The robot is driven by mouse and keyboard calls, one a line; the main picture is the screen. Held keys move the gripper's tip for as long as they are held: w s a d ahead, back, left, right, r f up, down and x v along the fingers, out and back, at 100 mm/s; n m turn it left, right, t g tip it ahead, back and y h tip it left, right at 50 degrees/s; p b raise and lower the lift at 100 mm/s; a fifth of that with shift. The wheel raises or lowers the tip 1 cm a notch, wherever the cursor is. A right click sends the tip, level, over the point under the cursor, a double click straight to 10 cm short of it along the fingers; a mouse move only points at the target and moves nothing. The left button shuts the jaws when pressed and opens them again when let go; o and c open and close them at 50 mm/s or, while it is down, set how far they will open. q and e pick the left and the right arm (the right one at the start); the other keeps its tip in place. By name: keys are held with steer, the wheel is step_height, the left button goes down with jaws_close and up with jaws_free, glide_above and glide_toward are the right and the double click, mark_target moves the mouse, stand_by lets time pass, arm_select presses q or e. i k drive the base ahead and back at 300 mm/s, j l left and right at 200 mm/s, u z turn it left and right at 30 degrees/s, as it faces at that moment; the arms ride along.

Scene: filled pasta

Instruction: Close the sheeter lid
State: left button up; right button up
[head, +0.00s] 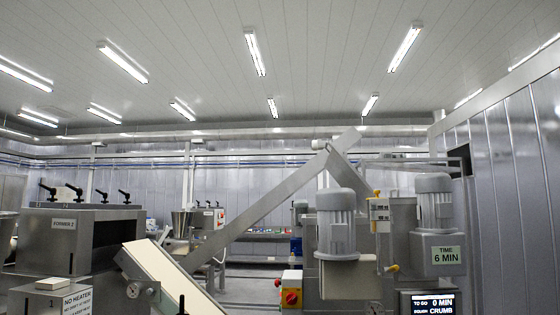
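Neither of my grippers is in view. No machine in view carries a readable sheeter label, and I cannot make out a sheeter lid or tell whether one is open. A grey steel machine (75,240) labelled what looks like "FORMER 2" stands at the left, with several black handles on top. A pale sloping belt (172,278) in a steel frame stands right of it. A long steel beam (255,205) rises diagonally from near the belt to a peak above the machine on the right.
Little floor shows.

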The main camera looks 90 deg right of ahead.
mark_target(338, 166)
steer(key=l+z, duration=0.15)
steer(key=z, duration=0.3)
steer(key=i+z, duration=0.15)
steer(key=z, duration=0.25)
steer(key=i+l+z, duration=0.1)
steer(key=z, duration=0.35)
steer(key=i+z, duration=0.15)
steer(key=z, duration=0.3)
steer(key=i+z, duration=0.1)
steer(key=z, duration=0.35)
steer(key=i+z, duration=0.15)
steer(key=z, duration=0.25)
steer(key=i+j+z, duration=0.3)
steer(key=z, duration=0.15)
steer(key=i+j+z, duration=0.6)
steer(key=j+z, duration=0.3)
